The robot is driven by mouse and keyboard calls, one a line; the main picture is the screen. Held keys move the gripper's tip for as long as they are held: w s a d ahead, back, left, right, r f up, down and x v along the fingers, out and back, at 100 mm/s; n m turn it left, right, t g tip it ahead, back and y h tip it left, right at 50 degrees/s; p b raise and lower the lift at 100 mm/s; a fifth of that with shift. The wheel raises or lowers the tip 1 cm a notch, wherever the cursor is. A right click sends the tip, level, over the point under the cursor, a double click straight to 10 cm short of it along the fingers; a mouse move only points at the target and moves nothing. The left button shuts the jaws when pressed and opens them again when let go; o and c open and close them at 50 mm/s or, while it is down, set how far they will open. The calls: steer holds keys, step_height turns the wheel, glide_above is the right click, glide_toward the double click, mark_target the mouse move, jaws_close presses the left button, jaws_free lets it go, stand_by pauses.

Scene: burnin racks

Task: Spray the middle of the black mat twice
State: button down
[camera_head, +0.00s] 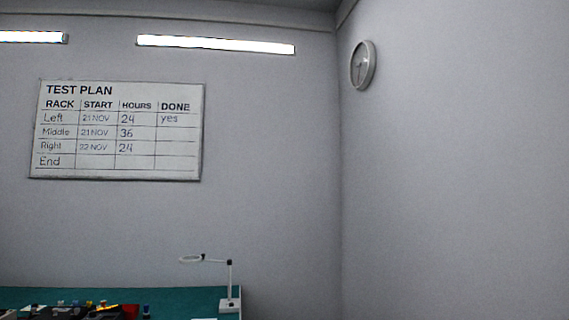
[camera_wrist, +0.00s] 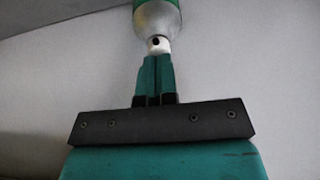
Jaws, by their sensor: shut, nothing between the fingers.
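In the wrist view my gripper (camera_wrist: 158,62) is shut, its two green fingers together with nothing between them. A silver, rounded part with a dark hole and a green top shows just beyond the fingertips at the top edge; I cannot tell what it is. I cannot make out the black mat or a spray bottle in either view. My gripper does not show in the head view.
A green-topped bench (camera_head: 185,295) runs along the bottom left of the head view, with a white magnifier lamp (camera_head: 230,285) and several small items, cut off below. A test plan board (camera_head: 120,165) and a round clock (camera_head: 363,66) hang on grey walls.

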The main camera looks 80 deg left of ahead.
steer(key=shift+f, duration=0.35)
steer(key=shift+r, duration=0.2)
steer(key=shift+r+p, duration=0.3)
steer(key=shift+r, duration=0.3)
steer(key=shift+f, duration=0.15)
stand_by(0.4)
steer(key=shift+f+b, duration=0.5)
steer(key=shift+f, duration=0.1)
steer(key=shift+r, duration=0.15)
steer(key=shift+r+p, duration=0.45)
steer(key=shift+r, duration=0.15)
stand_by(0.5)
